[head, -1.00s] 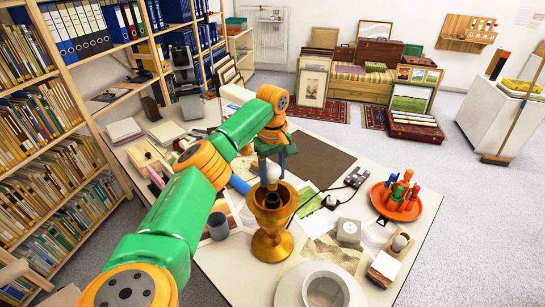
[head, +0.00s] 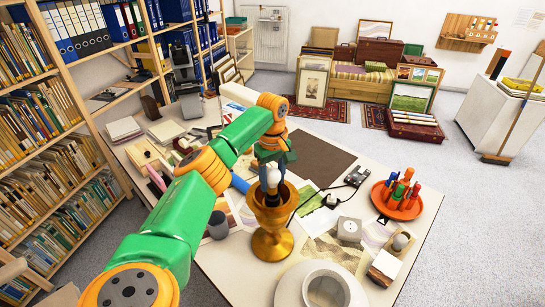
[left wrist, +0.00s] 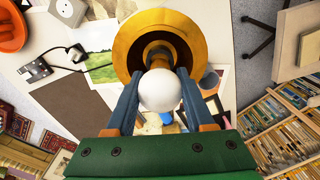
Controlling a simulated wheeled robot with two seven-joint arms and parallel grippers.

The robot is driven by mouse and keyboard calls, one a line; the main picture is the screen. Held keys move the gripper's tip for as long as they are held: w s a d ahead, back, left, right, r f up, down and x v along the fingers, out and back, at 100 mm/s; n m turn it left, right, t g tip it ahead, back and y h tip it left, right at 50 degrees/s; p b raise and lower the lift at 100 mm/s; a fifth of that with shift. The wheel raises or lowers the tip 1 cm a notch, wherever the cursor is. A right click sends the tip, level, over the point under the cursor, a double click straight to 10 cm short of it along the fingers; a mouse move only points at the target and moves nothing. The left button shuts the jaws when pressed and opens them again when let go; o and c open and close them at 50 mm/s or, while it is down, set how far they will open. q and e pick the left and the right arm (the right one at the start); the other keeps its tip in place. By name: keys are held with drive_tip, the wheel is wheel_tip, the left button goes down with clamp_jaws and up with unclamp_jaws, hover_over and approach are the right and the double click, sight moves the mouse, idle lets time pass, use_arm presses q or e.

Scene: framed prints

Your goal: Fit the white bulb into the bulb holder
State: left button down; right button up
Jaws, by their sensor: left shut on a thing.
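The white bulb (head: 273,178) is held between the fingers of my left gripper (head: 271,184), which is shut on it. In the left wrist view the round white bulb (left wrist: 160,90) sits between the two fingertips. The bulb holder (head: 271,243) is a brass goblet-shaped stand on the table with a dark socket inside its wide cup. In the left wrist view the cup (left wrist: 130,45) lies just beyond the bulb. The bulb is at the cup's mouth, over the socket; its lower end is hidden, so I cannot tell whether it touches the socket. My right gripper is not in view.
The table (head: 225,265) also bears an orange tray (head: 397,200) with several coloured-handled tools at the right. A white round pot (head: 326,288) stands at the front, and a grey cup (head: 218,225) left of the holder. A dark mat (head: 318,160) lies behind.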

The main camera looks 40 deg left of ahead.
sight(272, 170)
use_arm(q)
drive_tip(key=shift+f+b, duration=0.45)
drive_tip(key=shift+f, duration=1.35)
drive_tip(key=shift+c, duration=1)
unclamp_jaws()
wheel_tip(272, 170, up, 7)
drive_tip(key=shift+r+b, duration=0.1)
drive_tip(key=shift+b, duration=0.6)
